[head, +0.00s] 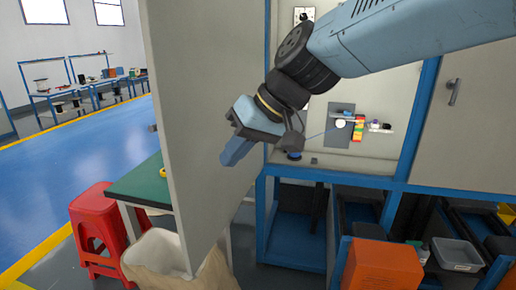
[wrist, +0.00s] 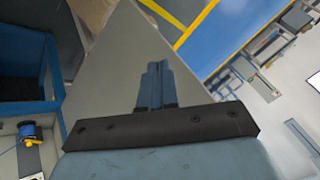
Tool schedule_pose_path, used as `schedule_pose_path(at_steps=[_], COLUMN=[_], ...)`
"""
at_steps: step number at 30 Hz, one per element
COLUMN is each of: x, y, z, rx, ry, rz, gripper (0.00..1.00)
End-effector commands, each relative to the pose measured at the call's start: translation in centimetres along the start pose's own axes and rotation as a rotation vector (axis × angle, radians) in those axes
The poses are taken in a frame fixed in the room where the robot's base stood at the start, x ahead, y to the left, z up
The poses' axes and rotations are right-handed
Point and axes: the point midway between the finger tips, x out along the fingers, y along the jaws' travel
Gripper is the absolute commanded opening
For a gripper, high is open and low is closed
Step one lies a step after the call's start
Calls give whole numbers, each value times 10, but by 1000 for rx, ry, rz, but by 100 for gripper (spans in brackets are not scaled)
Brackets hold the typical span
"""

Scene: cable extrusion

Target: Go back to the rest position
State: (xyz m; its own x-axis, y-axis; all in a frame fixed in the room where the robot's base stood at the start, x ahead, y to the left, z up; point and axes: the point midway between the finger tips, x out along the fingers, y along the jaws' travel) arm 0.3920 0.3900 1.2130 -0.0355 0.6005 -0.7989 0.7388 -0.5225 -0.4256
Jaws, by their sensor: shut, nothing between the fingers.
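My gripper (head: 237,147) is in the middle of the head view, with its blue fingers together and nothing between them. It points down and to the left, in front of a large grey panel (head: 195,90). In the wrist view the shut fingers (wrist: 155,78) point up the picture, with the grey panel (wrist: 110,65) behind them. I cannot tell how far the fingertips are from the panel.
Right of the panel stands a blue-framed cabinet (head: 418,118) with a small device (head: 357,128) inside. An orange bin (head: 382,265) stands low in front. A red stool (head: 92,220) and green table (head: 142,187) are left. The blue floor (head: 75,140) is open.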

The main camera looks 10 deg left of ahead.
Motion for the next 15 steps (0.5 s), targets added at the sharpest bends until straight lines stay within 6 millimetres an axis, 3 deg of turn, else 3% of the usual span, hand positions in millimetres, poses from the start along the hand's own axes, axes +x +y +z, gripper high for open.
schedule_pose_path(at_steps=[5,8,15], x=[-14,-38,-114], y=[20,53,145], z=[7,24,99], rx=[29,83,290], ry=[15,38,109], rz=[51,141,423], gripper=[0,0,0])
